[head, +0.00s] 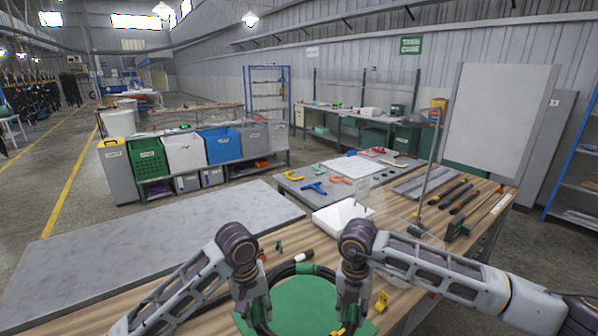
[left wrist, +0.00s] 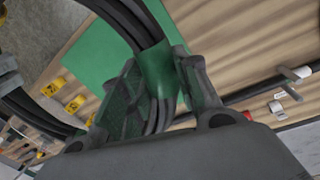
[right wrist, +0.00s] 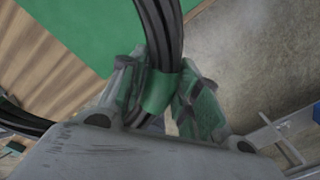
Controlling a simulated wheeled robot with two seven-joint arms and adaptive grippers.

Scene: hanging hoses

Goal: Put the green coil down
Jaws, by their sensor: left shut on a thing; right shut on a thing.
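The green coil (head: 284,272) is a ring of black hose with green bands. My left gripper (head: 257,316) is shut on the coil's left side. In the left wrist view its jaws close around a green band (left wrist: 158,70). My right gripper (head: 347,318) is shut on the coil's right side, and the right wrist view shows its jaws at another green band (right wrist: 160,93). I cannot tell whether the coil touches the mat. Its near part is partly hidden by my grippers.
A yellow piece (head: 381,301) lies right of the mat. A white tray (head: 341,217) and several hand tools (head: 463,201) are further back. A bare grey slab (head: 150,245) lies at the left. A thin upright post (head: 432,160) rises behind my right arm.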

